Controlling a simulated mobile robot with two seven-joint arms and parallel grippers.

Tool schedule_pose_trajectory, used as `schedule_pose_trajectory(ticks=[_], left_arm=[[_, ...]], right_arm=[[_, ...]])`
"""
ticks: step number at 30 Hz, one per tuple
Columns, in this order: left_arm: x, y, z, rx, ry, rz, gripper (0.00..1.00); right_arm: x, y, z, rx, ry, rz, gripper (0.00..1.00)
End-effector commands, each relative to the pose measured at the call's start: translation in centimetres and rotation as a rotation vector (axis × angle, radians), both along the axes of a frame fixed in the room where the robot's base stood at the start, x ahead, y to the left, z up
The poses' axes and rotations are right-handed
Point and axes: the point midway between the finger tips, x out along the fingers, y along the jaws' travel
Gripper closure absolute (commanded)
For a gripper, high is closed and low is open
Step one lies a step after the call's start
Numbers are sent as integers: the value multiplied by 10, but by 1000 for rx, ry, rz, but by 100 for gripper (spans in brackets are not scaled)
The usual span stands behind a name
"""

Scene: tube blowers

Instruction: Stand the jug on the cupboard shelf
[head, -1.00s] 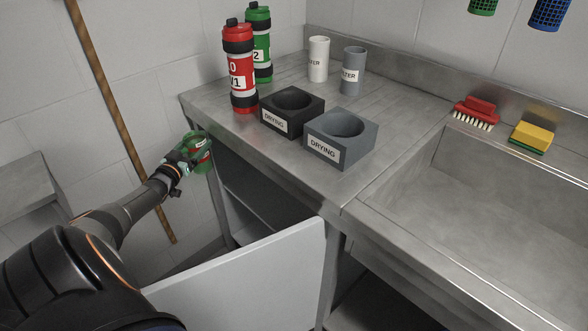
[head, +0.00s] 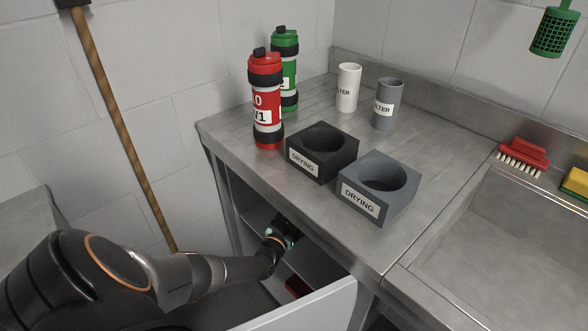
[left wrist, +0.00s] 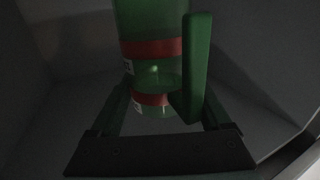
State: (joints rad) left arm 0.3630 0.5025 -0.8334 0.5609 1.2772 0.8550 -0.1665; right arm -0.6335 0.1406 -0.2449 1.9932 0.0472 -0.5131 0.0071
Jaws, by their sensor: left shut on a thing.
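The jug (left wrist: 151,70) is translucent green with red bands and a green handle (left wrist: 197,65). It fills the upper middle of the left wrist view, with a finger on each side. My left gripper (head: 286,232) is shut on it and reaches through the open front of the cupboard, under the worktop. In the head view the jug is mostly hidden by the gripper and the worktop edge. The cupboard shelf (head: 258,217) shows pale inside. I cannot tell whether the jug touches it. My right gripper is not in view.
The open cupboard door (head: 300,308) stands in front, close below my forearm. On the worktop (head: 232,133) are red and green bottles, two drying blocks and two filter cups. A red object (head: 297,287) lies lower in the cupboard. A wooden-handled tool leans at the left wall.

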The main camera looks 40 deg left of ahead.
Motion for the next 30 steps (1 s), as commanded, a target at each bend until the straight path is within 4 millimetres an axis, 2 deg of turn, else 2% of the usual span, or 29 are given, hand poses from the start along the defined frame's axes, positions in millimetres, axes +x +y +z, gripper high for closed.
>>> schedule_pose_trajectory(ticks=[8, 18, 30], left_arm=[[0, 0, -27, 1, -1, 1, 76], [0, 0, -61, 1, -2, 1, 76], [0, 0, -67, 0, -2, 2, 76]], right_arm=[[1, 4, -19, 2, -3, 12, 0], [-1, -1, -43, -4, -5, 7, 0], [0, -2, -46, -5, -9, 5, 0]])
